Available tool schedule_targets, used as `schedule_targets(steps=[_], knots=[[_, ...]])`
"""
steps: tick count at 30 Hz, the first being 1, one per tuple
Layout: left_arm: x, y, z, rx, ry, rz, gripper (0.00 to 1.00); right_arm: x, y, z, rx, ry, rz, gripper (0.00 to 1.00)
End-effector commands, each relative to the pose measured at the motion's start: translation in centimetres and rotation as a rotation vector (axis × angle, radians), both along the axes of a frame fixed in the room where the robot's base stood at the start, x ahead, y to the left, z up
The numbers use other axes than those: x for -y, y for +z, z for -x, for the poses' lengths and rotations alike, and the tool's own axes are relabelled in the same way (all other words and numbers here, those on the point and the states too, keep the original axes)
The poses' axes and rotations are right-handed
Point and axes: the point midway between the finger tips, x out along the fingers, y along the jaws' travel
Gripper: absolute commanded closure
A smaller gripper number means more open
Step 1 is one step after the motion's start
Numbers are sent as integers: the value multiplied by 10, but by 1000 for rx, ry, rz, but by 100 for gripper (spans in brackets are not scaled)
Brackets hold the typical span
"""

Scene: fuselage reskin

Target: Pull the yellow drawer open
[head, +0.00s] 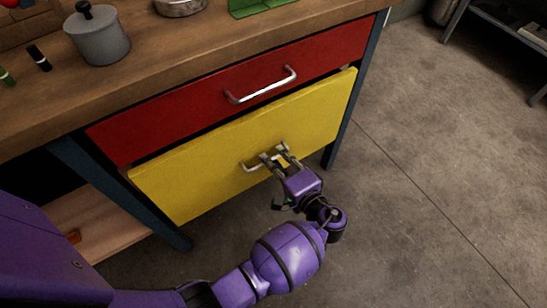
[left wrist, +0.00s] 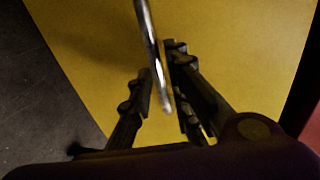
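The yellow drawer (head: 200,170) is the lower drawer of the workbench and has a silver bar handle (head: 250,166). Its front appears to stand slightly proud of the red drawer above, with a dark gap along its top. My left gripper (head: 273,154) is at the handle, its fingers pointing at the drawer front. In the left wrist view, the handle (left wrist: 150,45) runs between the two fingers (left wrist: 160,85), which stand apart on either side of it. A narrow gap shows beside the bar, so the fingers do not look closed on it. My right gripper is not in view.
The red drawer (head: 190,115) above is shut and has its own silver handle (head: 262,86). A grey lidded pot (head: 98,38), two small markers and a green object (head: 255,7) are on the wooden top. The concrete floor (head: 430,180) to the right is clear.

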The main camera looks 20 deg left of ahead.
Motion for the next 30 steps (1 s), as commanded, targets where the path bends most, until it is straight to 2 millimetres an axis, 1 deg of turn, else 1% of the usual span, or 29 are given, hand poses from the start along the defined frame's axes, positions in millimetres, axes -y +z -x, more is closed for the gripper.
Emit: schedule_targets(steps=[1,4,12,13,16,17,30], knots=[[-4,-2,-3,-1,1,-1,83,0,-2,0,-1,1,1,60],[-9,-3,-6,-1,1,-1,83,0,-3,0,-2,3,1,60],[-11,-3,-7,-2,1,0,83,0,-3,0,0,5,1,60],[-10,-3,-7,-2,1,0,86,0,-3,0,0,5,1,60],[-10,-3,-7,-2,1,0,99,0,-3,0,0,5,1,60],[-10,-3,-7,-2,1,0,100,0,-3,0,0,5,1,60],[-7,-3,-5,-3,0,2,100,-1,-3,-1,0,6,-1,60]])
